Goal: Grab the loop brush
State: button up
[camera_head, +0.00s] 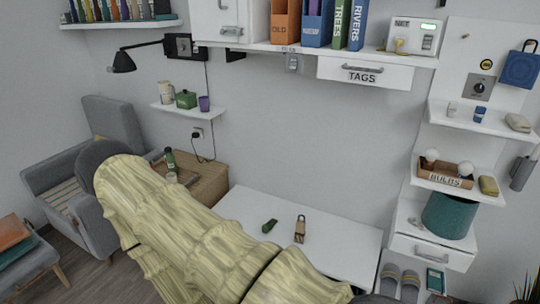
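A small brown item with a loop at its top (300,229) lies on the white desk top; it looks like the loop brush, but it is too small to be sure. A dark green item (269,226) lies just to its left, apart from it. My arm, in a pale yellow ribbed cover, fills the lower left and bottom middle and hides the desk's front left part. My gripper is not in view.
The white desk (340,250) is clear right of the brown item. A wooden side table (208,187) with a bottle stands behind my arm. A drawer marked TAGS (364,74) hangs above; shelves and a green bin (449,216) stand at right.

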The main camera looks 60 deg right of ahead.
aim_at(299, 235)
jog(key=z, duration=0.35)
jog(key=i, duration=1.15)
jog(key=z, duration=1.45)
jog(key=i, duration=0.5)
jog(key=z, duration=0.4)
